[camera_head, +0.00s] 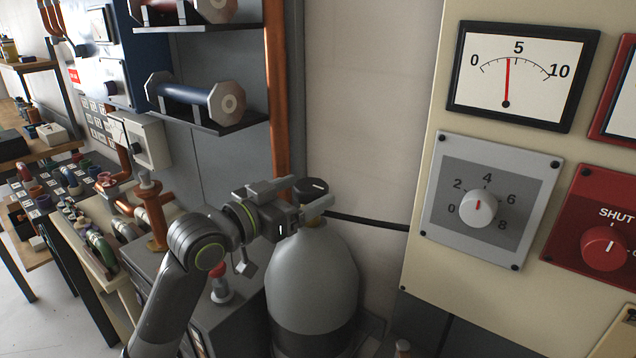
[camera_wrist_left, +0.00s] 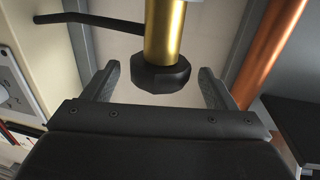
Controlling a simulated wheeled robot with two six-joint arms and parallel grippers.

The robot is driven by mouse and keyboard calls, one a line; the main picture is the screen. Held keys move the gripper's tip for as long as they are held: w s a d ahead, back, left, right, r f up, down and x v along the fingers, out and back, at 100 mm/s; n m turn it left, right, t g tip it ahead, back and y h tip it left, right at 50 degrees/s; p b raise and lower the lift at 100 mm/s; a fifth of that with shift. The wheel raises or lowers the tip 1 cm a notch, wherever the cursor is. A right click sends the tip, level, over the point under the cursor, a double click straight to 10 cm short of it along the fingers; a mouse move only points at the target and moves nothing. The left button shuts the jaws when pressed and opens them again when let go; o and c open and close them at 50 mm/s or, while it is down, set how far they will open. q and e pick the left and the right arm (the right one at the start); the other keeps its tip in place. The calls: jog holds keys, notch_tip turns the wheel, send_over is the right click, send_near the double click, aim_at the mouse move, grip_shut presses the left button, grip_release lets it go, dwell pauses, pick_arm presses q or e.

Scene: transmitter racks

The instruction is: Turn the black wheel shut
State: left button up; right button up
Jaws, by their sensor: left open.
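The black wheel (camera_head: 312,187) sits on top of a grey gas cylinder (camera_head: 312,280) in the head view. A light mark shows on its top. In the left wrist view the wheel (camera_wrist_left: 160,76) is a dark faceted knob on a brass stem (camera_wrist_left: 164,32). My left gripper (camera_head: 308,195) is open, with one finger on each side of the wheel in the head view. In the left wrist view its fingertips (camera_wrist_left: 157,84) stand apart, with visible gaps between each finger and the wheel. Neither finger appears to touch it. My right gripper is not in view.
A cream panel with a gauge (camera_head: 522,75), a grey dial (camera_head: 479,207) and a red shut-off knob (camera_head: 605,249) stands to the right. A copper pipe (camera_head: 277,100) rises behind the cylinder. A shelf (camera_head: 205,122) and a red-topped valve (camera_head: 220,283) are at left. A black hose (camera_head: 368,221) runs right.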

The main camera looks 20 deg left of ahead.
aim_at(318, 186)
pick_arm(q)
jog(key=shift+p+x, duration=0.3)
jog(key=shift+x, duration=1.8)
jog(key=c, duration=1)
